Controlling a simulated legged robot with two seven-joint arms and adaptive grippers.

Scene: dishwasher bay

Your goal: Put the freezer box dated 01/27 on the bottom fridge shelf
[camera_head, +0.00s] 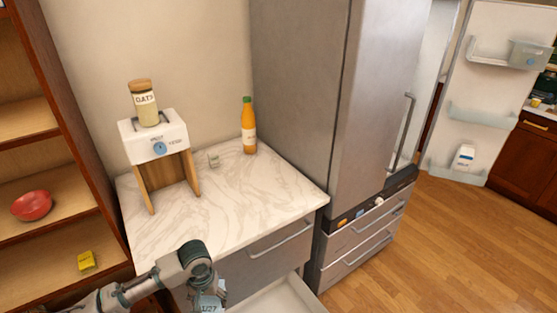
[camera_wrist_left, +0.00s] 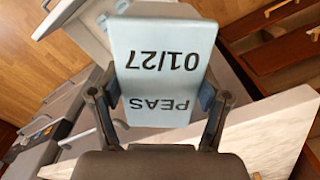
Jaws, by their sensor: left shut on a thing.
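The pale blue freezer box (camera_wrist_left: 165,65) reads PEAS 01/27, upside down in the left wrist view. My left gripper (camera_wrist_left: 158,100) is shut on it, with one finger on each side. My right gripper is not in view.
The marble counter (camera_head: 235,200) holds a white dispenser (camera_head: 158,147) on a wooden stand, an oats jar (camera_head: 146,108) and an orange bottle (camera_head: 249,128). A white drawer (camera_head: 275,298) is pulled out below. Shelves with a red bowl (camera_head: 32,205) stand left. Floor (camera_head: 460,240) is clear at right.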

